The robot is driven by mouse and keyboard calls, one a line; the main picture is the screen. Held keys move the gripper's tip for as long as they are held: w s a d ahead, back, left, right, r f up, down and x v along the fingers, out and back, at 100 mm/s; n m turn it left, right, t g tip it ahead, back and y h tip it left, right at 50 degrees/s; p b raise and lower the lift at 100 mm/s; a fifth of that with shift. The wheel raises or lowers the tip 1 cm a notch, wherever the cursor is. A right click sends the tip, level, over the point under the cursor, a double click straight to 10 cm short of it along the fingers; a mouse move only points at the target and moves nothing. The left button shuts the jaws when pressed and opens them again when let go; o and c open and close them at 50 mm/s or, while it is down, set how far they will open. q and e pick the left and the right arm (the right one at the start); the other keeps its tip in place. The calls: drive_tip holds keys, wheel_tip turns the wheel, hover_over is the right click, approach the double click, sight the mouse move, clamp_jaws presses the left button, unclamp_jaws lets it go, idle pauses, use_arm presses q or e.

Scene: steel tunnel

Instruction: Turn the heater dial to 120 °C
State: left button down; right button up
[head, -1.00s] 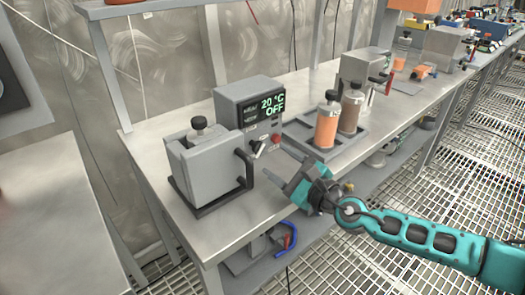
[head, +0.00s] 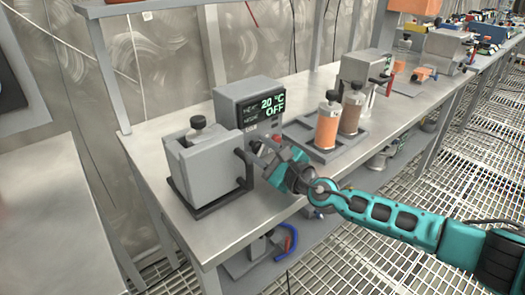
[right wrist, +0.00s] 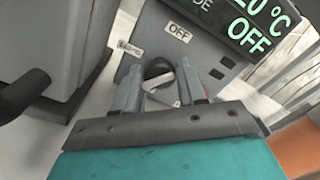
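The heater's grey control box (head: 232,107) stands on the bench; its display (head: 268,107) reads 20 °C and OFF. The heater dial (right wrist: 158,72) is a dark knob with a pale part, below an OFF label (right wrist: 179,33) in the right wrist view. A smaller temperature label (right wrist: 130,48) is hard to read. My right gripper (head: 268,150) is at the box's front; its fingers (right wrist: 158,85) stand open on either side of the dial, with gaps showing. In the head view the gripper largely hides the dial. My left gripper is in neither view.
A grey block-shaped unit (head: 205,165) with a black handle (head: 244,168) stands close left of my right gripper. A tray (head: 318,153) with an orange bottle (head: 327,125) and a brown bottle (head: 351,112) is close on the right. The bench front (head: 235,225) is clear.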

drive_tip(key=c, duration=0.6)
drive_tip(key=shift+c, duration=0.2)
